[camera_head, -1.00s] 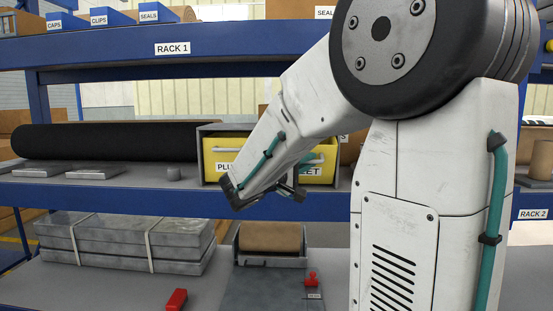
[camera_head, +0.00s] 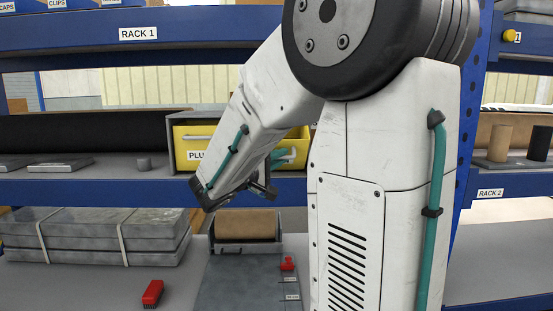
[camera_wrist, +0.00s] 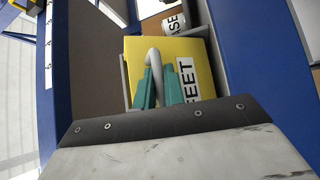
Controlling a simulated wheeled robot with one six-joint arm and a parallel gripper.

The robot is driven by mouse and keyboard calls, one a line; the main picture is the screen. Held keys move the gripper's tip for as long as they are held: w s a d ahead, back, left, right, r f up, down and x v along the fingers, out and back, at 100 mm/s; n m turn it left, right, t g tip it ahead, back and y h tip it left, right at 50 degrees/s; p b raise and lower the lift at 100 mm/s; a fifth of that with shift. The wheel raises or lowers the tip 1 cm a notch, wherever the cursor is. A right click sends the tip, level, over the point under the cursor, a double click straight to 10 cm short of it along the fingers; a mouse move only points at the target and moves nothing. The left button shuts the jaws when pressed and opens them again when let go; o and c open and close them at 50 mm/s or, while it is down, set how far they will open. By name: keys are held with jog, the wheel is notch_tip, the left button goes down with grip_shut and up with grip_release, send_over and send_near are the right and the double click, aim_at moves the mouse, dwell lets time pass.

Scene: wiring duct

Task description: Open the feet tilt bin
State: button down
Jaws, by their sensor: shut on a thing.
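The yellow feet bin (camera_wrist: 190,50) shows in the wrist view with its FEET label and a grey bar handle (camera_wrist: 153,56) on its front. My gripper (camera_wrist: 158,84) has its teal fingers closed on this handle. In the head view the feet bin (camera_head: 300,138) is mostly hidden behind my arm, and my gripper (camera_head: 283,157) is at its front. I cannot tell whether the bin is tilted.
Another yellow bin (camera_head: 184,145), its label partly hidden, sits to the left in the same grey housing on the rack. Below are a box with a brown top (camera_head: 246,224), strapped grey slabs (camera_head: 80,238) and a red brush (camera_head: 152,292). A blue upright (camera_head: 472,140) stands right of my arm.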

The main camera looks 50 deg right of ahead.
jog(key=c, duration=1.5)
grip_release()
jog(key=shift+s+d, duration=0.15)
jog(key=shift+s, duration=0.05)
jog(key=shift+w+a, duration=0.1)
jog(key=shift+a, duration=0.1)
jog(key=a+f, duration=0.1)
jog(key=a, duration=0.6)
jog(key=shift+w+a, duration=0.2)
jog(key=shift+a, duration=0.05)
